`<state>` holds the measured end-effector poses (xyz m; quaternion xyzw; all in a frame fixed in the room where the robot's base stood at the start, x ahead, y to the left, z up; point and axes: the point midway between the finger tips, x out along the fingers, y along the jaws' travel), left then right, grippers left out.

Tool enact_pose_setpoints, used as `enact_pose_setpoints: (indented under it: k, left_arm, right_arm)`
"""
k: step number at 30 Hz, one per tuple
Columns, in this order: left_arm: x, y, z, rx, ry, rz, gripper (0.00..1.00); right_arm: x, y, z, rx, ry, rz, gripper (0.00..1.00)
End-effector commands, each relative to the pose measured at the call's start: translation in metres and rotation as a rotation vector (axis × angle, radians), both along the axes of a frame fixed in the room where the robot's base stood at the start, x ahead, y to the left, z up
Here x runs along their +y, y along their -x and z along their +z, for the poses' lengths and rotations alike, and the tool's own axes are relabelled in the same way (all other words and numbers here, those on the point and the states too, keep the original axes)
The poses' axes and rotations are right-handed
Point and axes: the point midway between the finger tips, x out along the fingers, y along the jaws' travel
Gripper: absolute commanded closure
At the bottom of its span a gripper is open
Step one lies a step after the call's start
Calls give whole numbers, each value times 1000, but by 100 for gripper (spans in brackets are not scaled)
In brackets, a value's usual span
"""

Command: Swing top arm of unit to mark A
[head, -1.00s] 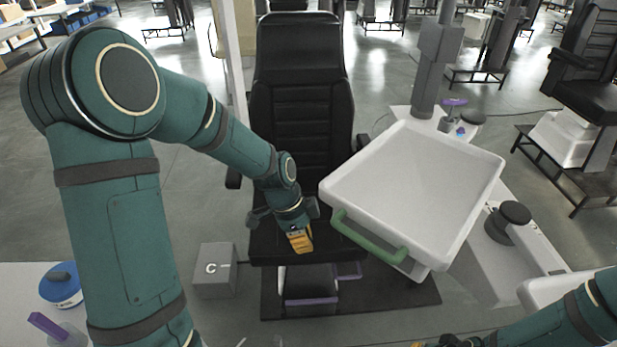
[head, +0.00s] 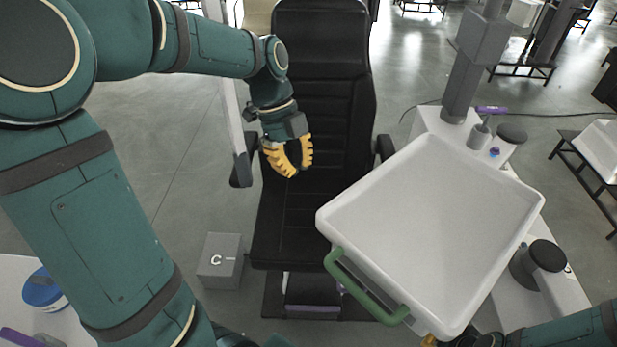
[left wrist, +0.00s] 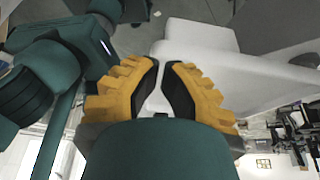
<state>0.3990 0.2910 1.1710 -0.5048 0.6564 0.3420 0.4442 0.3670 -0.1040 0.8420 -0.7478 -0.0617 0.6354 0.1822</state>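The unit's grey column (head: 466,78) stands at the upper right, behind a white tray (head: 440,235). A green handle (head: 365,287) runs along the tray's near left edge. A grey block marked C (head: 220,262) stands on the floor left of the chair; I see no mark A. My left gripper (head: 299,172) is in front of the chair back, left of the tray and apart from the handle. Its yellow fingers, also in the left wrist view (left wrist: 161,66), are slightly parted and empty. Only a bit of my right gripper (head: 430,341) shows, below the tray; its fingers are hidden.
A black chair (head: 315,110) with armrests stands in the middle, beside the tray. Round dark knobs (head: 547,255) and a purple lever (head: 491,109) are on the unit's white body. A blue round container (head: 42,290) sits at the lower left.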

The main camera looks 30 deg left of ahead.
Motion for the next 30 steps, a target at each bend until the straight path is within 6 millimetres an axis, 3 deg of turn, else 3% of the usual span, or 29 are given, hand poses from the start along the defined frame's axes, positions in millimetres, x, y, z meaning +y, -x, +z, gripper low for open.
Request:
enact_pose_setpoints:
  k: [15, 21, 30]
  left_arm:
    - [-29, 8, -76, 4, 1, -1, 100]
    - [-34, 9, -86, 2, 1, 1, 100]
    - [-34, 9, -87, 1, 1, 1, 100]
  right_arm:
    - [0, 0, -11, 0, 2, 0, 100]
    - [1, 0, -12, 1, 3, 0, 100]
    - [1, 0, -12, 0, 2, 0, 100]
